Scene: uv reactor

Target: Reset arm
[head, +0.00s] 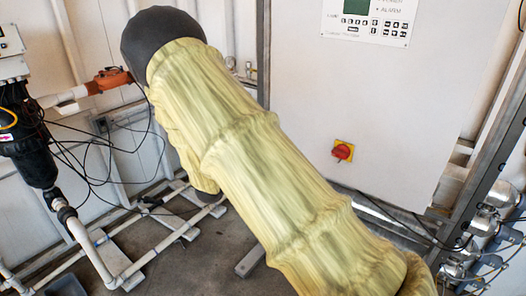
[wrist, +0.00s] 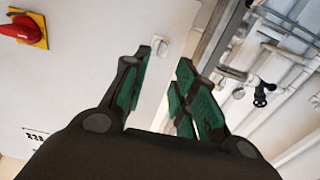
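My gripper (wrist: 165,60) shows in the wrist view with its two green-padded fingers apart and nothing between them. Beyond the fingers is the white cabinet face, seen tilted. My arm, in a yellow-green fabric sleeve, runs across the middle of the head view from upper left to lower right. Its dark rounded joint is at the top. My gripper is not visible in the head view.
The white cabinet (head: 395,110) has a red rotary switch (head: 342,151) on a yellow plate, also in the wrist view (wrist: 22,28), and a control panel (head: 369,20). A black filter housing (head: 27,150) and white pipes (head: 92,255) stand left. A black-handled valve (wrist: 262,93) shows right of my gripper.

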